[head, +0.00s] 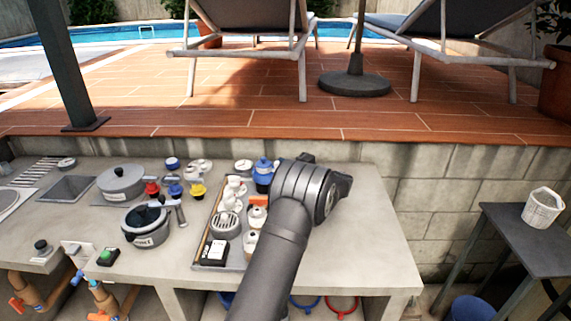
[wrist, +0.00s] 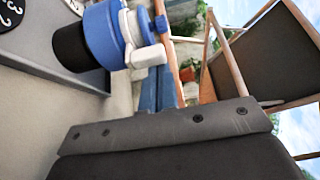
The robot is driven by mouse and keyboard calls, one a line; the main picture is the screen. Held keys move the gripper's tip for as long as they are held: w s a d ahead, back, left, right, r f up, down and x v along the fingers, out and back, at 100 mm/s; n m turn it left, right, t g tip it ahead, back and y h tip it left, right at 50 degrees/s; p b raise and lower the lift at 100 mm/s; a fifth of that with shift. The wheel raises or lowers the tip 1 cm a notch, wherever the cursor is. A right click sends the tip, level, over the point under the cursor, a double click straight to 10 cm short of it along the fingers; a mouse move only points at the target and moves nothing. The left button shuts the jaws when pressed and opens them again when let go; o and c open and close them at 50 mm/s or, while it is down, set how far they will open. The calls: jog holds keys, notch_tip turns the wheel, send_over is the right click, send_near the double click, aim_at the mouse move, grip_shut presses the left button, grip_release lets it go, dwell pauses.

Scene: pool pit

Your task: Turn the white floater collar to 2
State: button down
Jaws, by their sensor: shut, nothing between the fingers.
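Several small white items stand on the grey tray (head: 213,252) in the head view, among them a white upright piece (head: 235,188) and a white round piece (head: 250,242) partly behind my arm. I cannot tell which is the floater, and no collar number is legible. In the wrist view, my gripper (wrist: 157,75) shows as two narrow bluish fingers close together, shut and empty. Just beyond them is a blue and black cylindrical fitting (wrist: 100,36) with a white clamp-like part (wrist: 147,55). I cannot tell whether they touch. In the head view my wrist hides the fingers.
A black dial with white numerals (wrist: 10,14) is at the wrist view's upper left. A blue fitting (head: 264,171) stands close to my wrist. Pots (head: 121,181) and coloured valves (head: 197,189) fill the counter's left. The counter's right end (head: 375,235) is clear.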

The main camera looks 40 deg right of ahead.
jog(key=shift+s+a+m+h, duration=0.15)
jog(key=shift+m+h, duration=0.25)
jog(key=shift+h, duration=0.2)
jog(key=shift+s+a+m+h, duration=0.3)
jog(key=shift+a+m+h, duration=0.25)
jog(key=shift+a+h, duration=0.3)
jog(key=shift+s+a+m+h, duration=0.25)
jog(key=shift+a+m+h, duration=0.25)
jog(key=shift+a+h, duration=0.35)
jog(key=shift+s+a+m+h, duration=0.3)
jog(key=shift+a+m+h, duration=0.35)
jog(key=shift+a, duration=0.25)
